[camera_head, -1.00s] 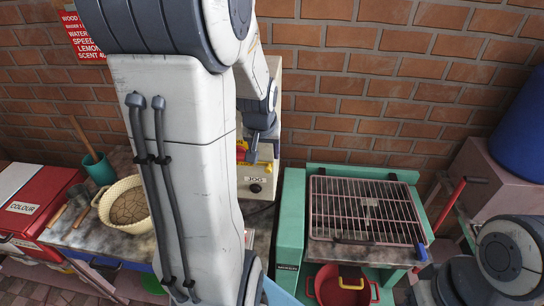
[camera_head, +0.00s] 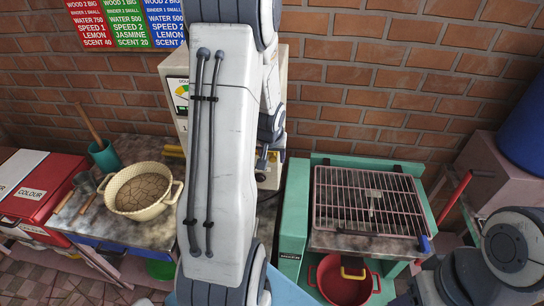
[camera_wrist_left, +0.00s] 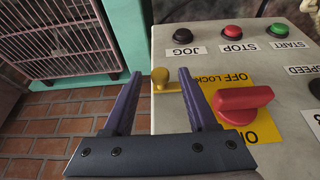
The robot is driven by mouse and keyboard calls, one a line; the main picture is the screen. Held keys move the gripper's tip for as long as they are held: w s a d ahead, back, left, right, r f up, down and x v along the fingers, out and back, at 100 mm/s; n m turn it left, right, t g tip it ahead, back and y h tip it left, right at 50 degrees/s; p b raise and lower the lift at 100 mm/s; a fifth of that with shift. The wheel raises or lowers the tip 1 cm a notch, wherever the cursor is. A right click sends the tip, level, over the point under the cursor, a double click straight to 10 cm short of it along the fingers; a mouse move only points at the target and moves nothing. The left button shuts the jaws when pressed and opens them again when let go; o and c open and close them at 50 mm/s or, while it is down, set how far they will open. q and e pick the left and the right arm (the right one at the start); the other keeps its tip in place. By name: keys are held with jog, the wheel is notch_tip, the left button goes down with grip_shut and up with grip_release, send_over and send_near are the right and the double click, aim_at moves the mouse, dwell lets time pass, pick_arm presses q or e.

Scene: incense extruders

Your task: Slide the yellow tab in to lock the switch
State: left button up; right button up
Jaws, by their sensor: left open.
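In the left wrist view, the yellow tab (camera_wrist_left: 160,79) is a small rounded knob at the edge of the pale control panel. It lies between the tips of my open left gripper (camera_wrist_left: 161,74); I cannot tell whether either finger touches it. The red switch (camera_wrist_left: 243,104) is a turn knob on a yellow plate (camera_wrist_left: 262,127) marked OFF LOCK, right of the fingers. In the head view my left gripper (camera_head: 263,162) is small at the machine's front, and my arm hides most of the panel. My right gripper is out of view.
The panel (camera_wrist_left: 190,60) also bears a black JOG button (camera_wrist_left: 181,34), a red STOP button (camera_wrist_left: 232,31) and a green START button (camera_wrist_left: 279,30). A green stand with a wire rack (camera_head: 370,200) is to the right. A cream bowl (camera_head: 170,203) sits on the left table.

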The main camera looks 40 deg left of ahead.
pick_arm(q)
grip_shut()
dwell(1.3)
